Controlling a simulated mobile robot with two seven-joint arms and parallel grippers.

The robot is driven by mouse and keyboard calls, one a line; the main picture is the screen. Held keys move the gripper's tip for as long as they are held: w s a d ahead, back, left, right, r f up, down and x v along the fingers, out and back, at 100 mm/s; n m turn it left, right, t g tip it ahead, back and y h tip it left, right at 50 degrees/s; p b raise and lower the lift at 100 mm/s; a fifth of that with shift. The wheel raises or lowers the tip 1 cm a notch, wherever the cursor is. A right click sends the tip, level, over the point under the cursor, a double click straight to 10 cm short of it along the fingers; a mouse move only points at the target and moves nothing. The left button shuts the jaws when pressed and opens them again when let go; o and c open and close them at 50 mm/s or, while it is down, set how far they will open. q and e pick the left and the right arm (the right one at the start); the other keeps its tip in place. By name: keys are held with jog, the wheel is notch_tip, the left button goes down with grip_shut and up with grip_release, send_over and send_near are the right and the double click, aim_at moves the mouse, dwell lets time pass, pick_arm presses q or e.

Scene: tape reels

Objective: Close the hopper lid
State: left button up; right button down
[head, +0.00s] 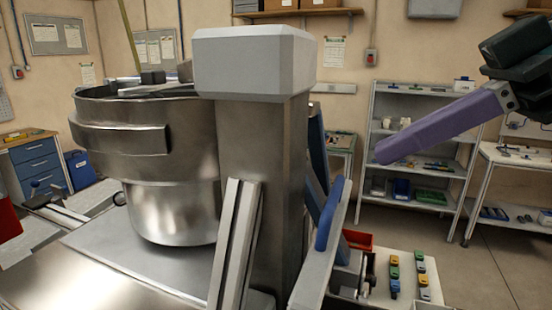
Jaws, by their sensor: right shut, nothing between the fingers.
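A round steel bowl-like vessel (165,205) stands at the left on a steel machine base, and it may be the hopper. Dark parts (150,82) lie across its top. A steel column (262,180) with a pale grey box-shaped head (253,62) rises to its right. Right of the column are a dark blue slanted panel (317,150) and a grey plate with a blue bar handle (329,216). I cannot tell which part is the lid. My right gripper (388,152), with purple fingers, is shut and empty, raised to the right of the column, apart from the machine. My left gripper is out of view.
Low at the right of the machine is a surface with small coloured parts (394,272) and a red bin (357,240). A grey shelf unit (415,130) and a white bench (515,158) stand behind. Floor (475,270) is clear at the lower right.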

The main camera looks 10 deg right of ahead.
jog(key=b+x, duration=0.1)
jog(key=x, duration=0.6)
pick_arm(q)
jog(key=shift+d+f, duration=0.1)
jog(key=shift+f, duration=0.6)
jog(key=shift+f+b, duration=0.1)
jog(key=shift+b, duration=0.2)
pick_arm(e)
jog(key=shift+f, duration=0.1)
